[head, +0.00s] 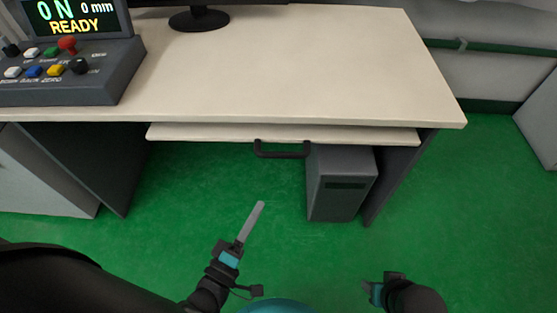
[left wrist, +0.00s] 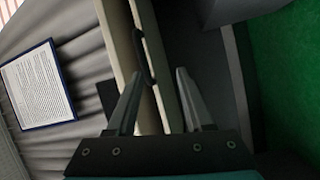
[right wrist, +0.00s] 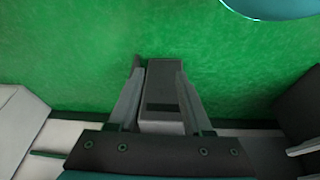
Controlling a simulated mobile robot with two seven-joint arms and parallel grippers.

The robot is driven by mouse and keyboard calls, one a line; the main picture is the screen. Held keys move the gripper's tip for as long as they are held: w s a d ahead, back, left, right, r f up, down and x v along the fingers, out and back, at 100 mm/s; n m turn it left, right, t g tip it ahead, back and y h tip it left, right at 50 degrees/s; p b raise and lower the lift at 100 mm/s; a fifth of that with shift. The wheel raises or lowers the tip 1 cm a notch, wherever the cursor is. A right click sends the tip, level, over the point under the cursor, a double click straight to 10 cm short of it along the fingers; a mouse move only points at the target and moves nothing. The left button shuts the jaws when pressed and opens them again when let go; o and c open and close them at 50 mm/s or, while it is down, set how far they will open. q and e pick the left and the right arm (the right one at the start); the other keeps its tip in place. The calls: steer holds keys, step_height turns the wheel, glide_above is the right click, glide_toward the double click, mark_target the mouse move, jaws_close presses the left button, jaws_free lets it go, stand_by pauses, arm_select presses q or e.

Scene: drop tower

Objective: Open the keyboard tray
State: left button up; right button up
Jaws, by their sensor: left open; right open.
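The keyboard tray (head: 215,133) is a thin pale board just under the desk top, its front edge near the desk's front edge. A dark bar handle (head: 282,154) hangs at its front middle. My left gripper (head: 261,204) is open and empty, below and in front of the handle. In the left wrist view the handle (left wrist: 143,56) shows beyond the open fingers (left wrist: 158,82), apart from them, with the tray edge (left wrist: 147,28) beside it. My right gripper (head: 368,289) is low at the bottom right; the right wrist view shows its fingers (right wrist: 160,68) open and empty.
The desk top (head: 300,70) carries a control box (head: 60,85) at left and a monitor stand (head: 199,19). A computer tower (head: 340,185) stands below the tray at right, between my right fingers only in line of sight. The green floor (head: 200,190) in front is clear.

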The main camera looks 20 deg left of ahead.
mark_target(281, 153)
arm_select(q)
steer(key=shift+w+d+r+n+t+y+b, duration=0.1)
steer(key=shift+w+d+r+n+t+b, duration=0.45)
steer(key=shift+w, duration=1.9)
steer(key=shift+w+r+n+g+y+b, duration=0.15)
steer(key=shift+w+r+b, duration=0.75)
steer(key=shift+w, duration=1.5)
steer(key=shift+w+d+r+n+t+y+b, duration=0.1)
steer(key=shift+w+d+r+n+t+b, duration=0.25)
steer(key=shift+w+r, duration=1.45)
arm_select(e)
step_height(281, 153, up, 8)
steer(key=t, duration=0.1)
steer(key=shift+a+r, duration=0.15)
steer(key=shift+a, duration=0.1)
arm_select(q)
steer(key=shift+w+a+f, duration=0.1)
steer(key=shift+w+f, duration=0.55)
steer(key=shift+c, duration=0.2)
jaws_close()
